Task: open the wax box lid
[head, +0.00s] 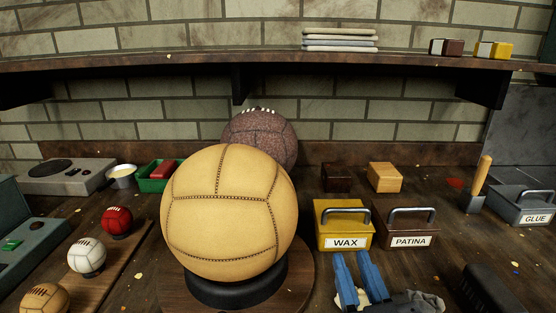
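The yellow wax box (324,241) stands on the bench right of the large tan ball, with its white WAX label facing me. Its yellow lid (326,213) lies flat on top, closed, with a grey bar handle (343,210) arching over it. My gripper (351,258) is at the lower middle right, just in front of the wax box in the picture. Its two blue fingers point toward the box, with a narrow gap between the tips and nothing visible held. Whether the fingertips touch the box front cannot be told.
The brown patina box (411,254) with a similar handle stands close on the right. The large tan ball (228,212) on a black ring (236,288) stands close on the left. Dark (337,178) and orange (384,178) blocks sit behind. A shelf (200,62) runs above.

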